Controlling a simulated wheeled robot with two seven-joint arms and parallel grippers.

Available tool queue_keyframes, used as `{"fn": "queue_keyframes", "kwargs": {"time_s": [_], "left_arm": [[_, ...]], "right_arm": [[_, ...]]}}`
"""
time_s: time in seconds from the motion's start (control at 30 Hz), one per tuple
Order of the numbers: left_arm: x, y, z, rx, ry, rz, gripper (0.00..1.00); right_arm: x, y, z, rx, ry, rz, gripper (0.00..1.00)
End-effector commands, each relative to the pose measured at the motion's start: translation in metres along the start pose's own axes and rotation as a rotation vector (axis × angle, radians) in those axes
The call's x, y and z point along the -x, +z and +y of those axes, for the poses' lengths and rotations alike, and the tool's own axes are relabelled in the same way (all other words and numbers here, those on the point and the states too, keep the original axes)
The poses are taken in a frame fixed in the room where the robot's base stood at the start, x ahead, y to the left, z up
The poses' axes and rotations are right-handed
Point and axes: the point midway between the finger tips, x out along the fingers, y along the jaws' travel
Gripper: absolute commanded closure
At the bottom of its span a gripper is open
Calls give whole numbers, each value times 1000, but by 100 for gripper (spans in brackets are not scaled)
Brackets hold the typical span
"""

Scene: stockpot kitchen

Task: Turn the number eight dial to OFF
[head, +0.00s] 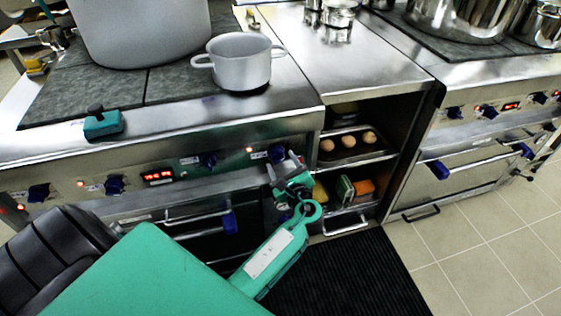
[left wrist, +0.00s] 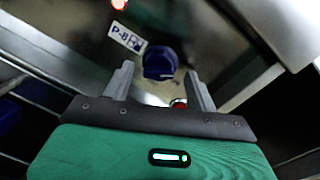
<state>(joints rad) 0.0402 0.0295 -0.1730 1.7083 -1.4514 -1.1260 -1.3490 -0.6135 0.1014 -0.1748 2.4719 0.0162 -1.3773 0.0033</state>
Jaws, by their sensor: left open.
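The number eight dial (left wrist: 160,62) is a dark blue knob on the steel stove panel, beside a label reading P-8 (left wrist: 128,38) in the left wrist view. In the head view the dial (head: 277,153) is partly hidden by my gripper. My left gripper (head: 286,168) is in front of the panel at its right end. In the left wrist view its two grey fingers (left wrist: 160,88) are open, one on each side of the dial's lower part. I cannot tell whether they touch it. A red light (left wrist: 119,4) glows above the label. My right gripper is not in view.
Other blue dials (head: 208,159) line the panel to the left. A grey pot (head: 240,62) stands on the stove top, near a teal sponge-like block (head: 103,124). An open shelf unit (head: 350,226) is to the right, and a dark mat (head: 345,275) lies on the floor.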

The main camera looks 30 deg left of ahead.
Motion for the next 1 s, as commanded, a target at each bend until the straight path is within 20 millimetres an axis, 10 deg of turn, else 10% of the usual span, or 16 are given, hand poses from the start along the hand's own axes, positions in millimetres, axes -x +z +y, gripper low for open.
{"fn": "queue_keyframes", "kwargs": {"time_s": [0.47,0.7,1.0], "left_arm": [[-17,0,0,0,0,0,42],[-17,0,0,0,0,0,85],[-17,0,0,27,1,2,85]], "right_arm": [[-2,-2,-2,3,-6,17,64],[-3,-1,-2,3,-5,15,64],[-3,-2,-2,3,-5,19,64]]}}
